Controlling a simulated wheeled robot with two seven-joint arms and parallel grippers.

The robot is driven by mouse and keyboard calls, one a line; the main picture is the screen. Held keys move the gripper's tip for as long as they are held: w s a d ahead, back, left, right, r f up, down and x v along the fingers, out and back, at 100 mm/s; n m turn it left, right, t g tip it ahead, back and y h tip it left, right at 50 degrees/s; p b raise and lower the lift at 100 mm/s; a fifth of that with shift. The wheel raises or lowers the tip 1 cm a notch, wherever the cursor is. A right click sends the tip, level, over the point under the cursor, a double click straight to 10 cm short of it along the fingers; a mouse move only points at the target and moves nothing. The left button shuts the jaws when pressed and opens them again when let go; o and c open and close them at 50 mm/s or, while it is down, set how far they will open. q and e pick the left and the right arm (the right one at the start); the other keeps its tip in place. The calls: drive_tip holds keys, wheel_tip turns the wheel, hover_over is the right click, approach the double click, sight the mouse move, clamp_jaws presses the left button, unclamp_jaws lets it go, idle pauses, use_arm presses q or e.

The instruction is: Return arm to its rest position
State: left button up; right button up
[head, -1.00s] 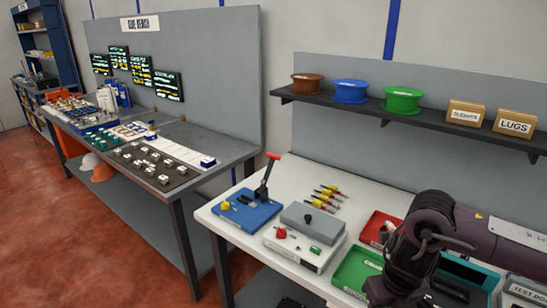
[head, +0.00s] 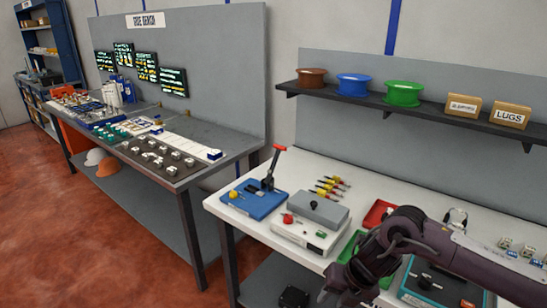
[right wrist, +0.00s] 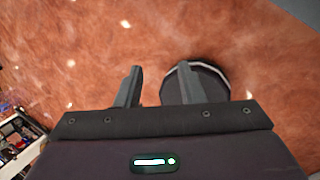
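My right arm (head: 435,245) comes in from the lower right of the head view. It bends at a dark joint above the white bench and hangs down at the bench's front edge. My right gripper (head: 338,293) is at its lower end, near the bottom of the view. In the right wrist view the gripper's two fingers (right wrist: 160,80) are apart with nothing between them, over the red-brown floor. My left arm and gripper are not in view.
The white bench (head: 235,208) carries a blue lever press (head: 254,203), a grey-topped box (head: 318,209), a red tray (head: 378,212) and a green tray partly hidden by my arm. A teal box (head: 432,285) lies close to the arm. Floor to the left is clear.

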drive_tip(key=w+a+f+m+t+y+b, duration=0.1)
drive_tip(key=w+a+f+m+y, duration=0.2)
drive_tip(key=f+m, duration=0.4)
drive_tip(key=w+a+f+m+t+y+b, duration=0.15)
drive_tip(key=a+f+m, duration=0.25)
drive_tip(key=f, duration=0.5)
drive_tip(key=s+d+f+m+t+h, duration=0.1)
drive_tip(key=s+d+f+m, duration=0.2)
drive_tip(key=f+m, duration=0.35)
drive_tip(key=s+d+f+m+t+h, duration=0.1)
drive_tip(key=s+d+f+m+h, duration=0.15)
drive_tip(key=f, duration=0.75)
drive_tip(key=s+d+f+m+g+h, duration=0.1)
drive_tip(key=s+d+f+m, duration=0.25)
drive_tip(key=s+f, duration=0.55)
drive_tip(key=s+d+f+m+g+h, duration=0.1)
drive_tip(key=s+d+f+m, duration=0.25)
drive_tip(key=s+f, duration=0.45)
drive_tip(key=s+d+f+m+g+h, duration=0.1)
drive_tip(key=s+f+m, duration=0.1)
drive_tip(key=s, duration=0.9)
drive_tip(key=s+d+f+m+g+h, duration=0.1)
drive_tip(key=s+d+f+m+g, duration=0.1)
drive_tip(key=s, duration=1)
drive_tip(key=shift+d+m+h+b, duration=0.25)
drive_tip(key=shift+m+h+b, duration=0.05)
drive_tip(key=shift+m+b, duration=0.15)
